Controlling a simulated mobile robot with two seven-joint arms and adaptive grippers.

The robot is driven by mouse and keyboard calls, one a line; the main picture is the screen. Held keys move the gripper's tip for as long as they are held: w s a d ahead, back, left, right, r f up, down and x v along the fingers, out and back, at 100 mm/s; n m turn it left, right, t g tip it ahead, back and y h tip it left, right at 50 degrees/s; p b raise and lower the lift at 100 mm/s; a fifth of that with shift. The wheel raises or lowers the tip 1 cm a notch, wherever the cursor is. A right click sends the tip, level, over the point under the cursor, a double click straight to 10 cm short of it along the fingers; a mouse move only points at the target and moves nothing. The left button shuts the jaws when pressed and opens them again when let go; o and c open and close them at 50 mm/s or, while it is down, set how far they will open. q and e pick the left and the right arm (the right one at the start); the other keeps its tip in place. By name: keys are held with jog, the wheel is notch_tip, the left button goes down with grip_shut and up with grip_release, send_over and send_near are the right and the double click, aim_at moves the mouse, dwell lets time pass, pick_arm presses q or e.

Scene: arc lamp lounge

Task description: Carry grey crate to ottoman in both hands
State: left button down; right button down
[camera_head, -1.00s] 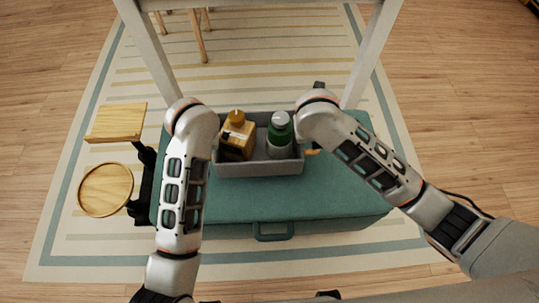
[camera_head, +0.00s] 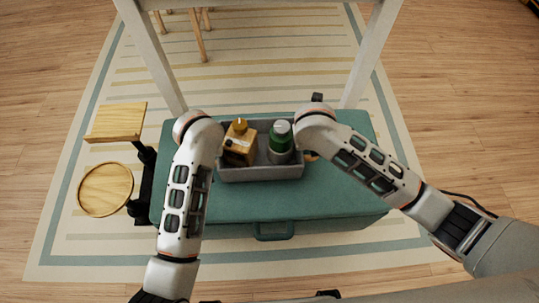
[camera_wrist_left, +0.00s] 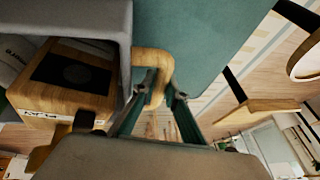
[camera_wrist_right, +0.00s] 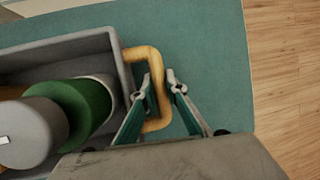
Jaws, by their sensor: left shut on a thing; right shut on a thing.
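The grey crate (camera_head: 262,174) is level over the middle of the teal ottoman (camera_head: 335,200); I cannot tell whether its base touches the top. It holds an orange-brown square bottle (camera_head: 240,150) and a green and grey bottle (camera_head: 279,145). My left gripper (camera_wrist_left: 160,85) is shut on the wooden handle (camera_wrist_left: 155,58) at the crate's left end. My right gripper (camera_wrist_right: 158,80) is shut on the wooden handle (camera_wrist_right: 148,54) at the right end. In the head view my wrists hide both handles almost wholly.
A stand with a wooden square top (camera_head: 116,121) and a round wooden tray (camera_head: 105,190) is just left of the ottoman. White table legs (camera_head: 151,55) rise behind it. The ottoman's top is bare in front of and right of the crate.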

pick_arm(q)
jog(key=c, duration=2)
grip_release()
jog(key=shift+a, duration=0.2)
jog(key=shift+c, duration=0.2)
pick_arm(e)
jog(key=c, duration=2)
grip_release()
jog(key=shift+w, duration=0.1)
jog(key=shift+c, duration=0.2)
pick_arm(q)
jog(key=shift+d, duration=0.1)
jog(key=shift+w+d, duration=0.1)
jog(key=shift+d, duration=0.05)
pick_arm(e)
jog(key=shift+s+a, duration=0.2)
jog(key=shift+a, duration=0.1)
